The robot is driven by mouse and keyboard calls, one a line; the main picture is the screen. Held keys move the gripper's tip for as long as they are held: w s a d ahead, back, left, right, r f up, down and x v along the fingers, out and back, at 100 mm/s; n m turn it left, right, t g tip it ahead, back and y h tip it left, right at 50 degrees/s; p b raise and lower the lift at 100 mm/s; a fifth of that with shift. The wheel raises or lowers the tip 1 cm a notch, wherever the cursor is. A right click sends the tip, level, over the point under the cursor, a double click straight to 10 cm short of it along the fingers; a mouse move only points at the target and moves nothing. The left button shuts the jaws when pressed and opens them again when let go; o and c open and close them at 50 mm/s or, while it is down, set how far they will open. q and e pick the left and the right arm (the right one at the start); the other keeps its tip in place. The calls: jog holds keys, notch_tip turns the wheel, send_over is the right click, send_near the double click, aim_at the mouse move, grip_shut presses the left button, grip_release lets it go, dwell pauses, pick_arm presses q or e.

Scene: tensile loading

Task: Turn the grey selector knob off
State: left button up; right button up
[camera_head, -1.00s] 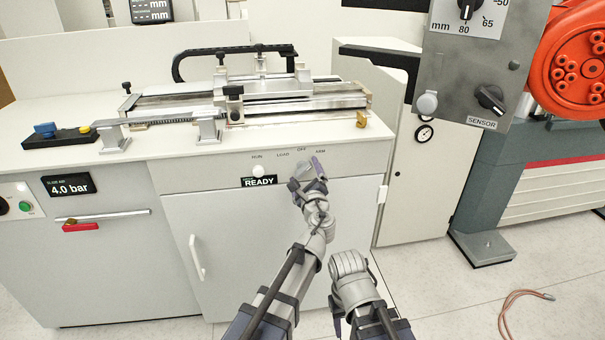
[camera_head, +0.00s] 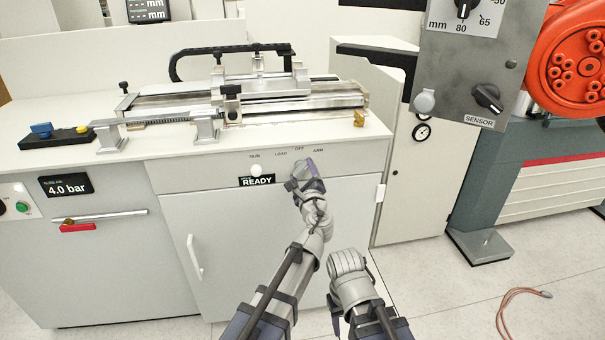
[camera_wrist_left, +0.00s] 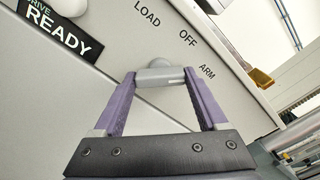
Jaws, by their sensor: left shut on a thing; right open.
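The grey selector knob (camera_wrist_left: 160,76) is on the cabinet's front panel, below the printed words LOAD, OFF and ARM. In the left wrist view it lies crosswise between the purple fingers of my left gripper (camera_wrist_left: 158,88), which is shut on it. In the head view my left gripper (camera_head: 303,170) is at the panel and hides most of the knob. I cannot tell exactly which word the knob points to. My right gripper (camera_head: 336,312) is low in front of the cabinet, away from the panel. Its fingers are mostly hidden behind my wrist.
A white round button (camera_head: 256,170) and a READY display (camera_head: 257,182) are left of the knob. A cabinet door handle (camera_head: 195,258) is below. A loading rig (camera_head: 240,100) stands on the bench top. A grey SENSOR control box (camera_head: 460,75) hangs at the right.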

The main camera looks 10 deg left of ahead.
pick_arm(q)
jog(key=shift+n, duration=0.3)
jog(key=n, duration=0.3)
jog(key=shift+n, duration=2.5)
jog(key=shift+s, duration=0.1)
jog(key=o, duration=1.3)
